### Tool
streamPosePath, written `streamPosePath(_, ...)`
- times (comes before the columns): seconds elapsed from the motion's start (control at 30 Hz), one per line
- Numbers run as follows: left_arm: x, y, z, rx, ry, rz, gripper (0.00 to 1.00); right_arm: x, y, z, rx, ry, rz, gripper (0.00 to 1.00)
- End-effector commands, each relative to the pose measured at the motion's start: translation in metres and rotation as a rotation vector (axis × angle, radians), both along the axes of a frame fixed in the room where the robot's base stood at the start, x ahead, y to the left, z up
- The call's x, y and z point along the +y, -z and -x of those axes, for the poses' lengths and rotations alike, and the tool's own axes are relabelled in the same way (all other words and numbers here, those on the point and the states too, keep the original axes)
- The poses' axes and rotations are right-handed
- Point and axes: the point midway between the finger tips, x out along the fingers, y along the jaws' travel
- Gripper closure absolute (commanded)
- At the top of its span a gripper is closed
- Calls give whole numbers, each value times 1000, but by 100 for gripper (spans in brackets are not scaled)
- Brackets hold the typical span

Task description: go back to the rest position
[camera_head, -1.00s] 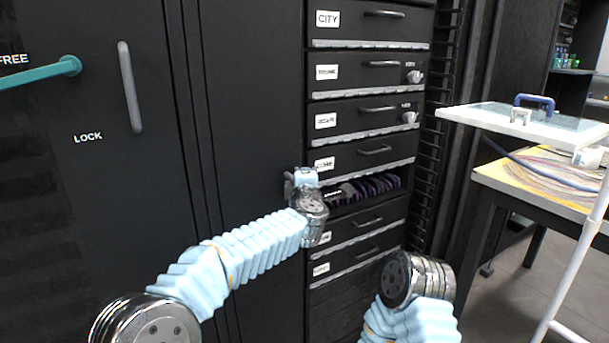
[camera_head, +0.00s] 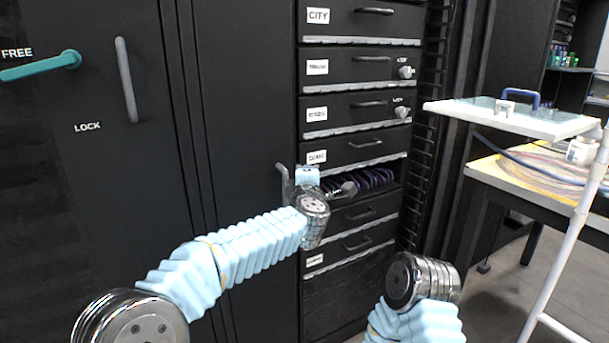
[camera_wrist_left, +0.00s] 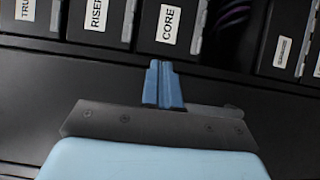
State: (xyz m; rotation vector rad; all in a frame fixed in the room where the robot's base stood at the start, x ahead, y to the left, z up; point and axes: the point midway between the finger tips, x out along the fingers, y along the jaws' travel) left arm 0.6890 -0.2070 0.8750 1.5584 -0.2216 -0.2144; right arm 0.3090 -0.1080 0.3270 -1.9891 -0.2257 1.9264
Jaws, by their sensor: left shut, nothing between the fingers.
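My left gripper (camera_head: 307,176) is in front of the black rack, beside a slot below the CORE drawer (camera_head: 362,152). In the left wrist view its blue fingers (camera_wrist_left: 163,84) are together with nothing between them. The CORE label (camera_wrist_left: 169,25) and the RISER label (camera_wrist_left: 96,15) show beyond the fingers in that view. Part of my right arm is at the lower right in the head view, but its gripper is not visible.
Purple cables (camera_head: 372,180) lie in the dark slot right of my left gripper. A black cabinet (camera_head: 100,210) with a teal handle (camera_head: 42,66) stands at the left. A table (camera_head: 487,166) and a raised clear-topped tray (camera_head: 470,112) are at the right.

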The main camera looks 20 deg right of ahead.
Motion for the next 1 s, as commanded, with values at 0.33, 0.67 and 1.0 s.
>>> streamPosePath(0.33,-14,3,54,2,1,-2,100,0,15,0,0,2,1,37)
streamPosePath(0.67,-20,3,81,2,-1,-3,100,-2,19,-1,-1,5,4,37)
streamPosePath(1.0,47,164,39,98,61,-387,100,-2,19,-1,-2,5,4,37)
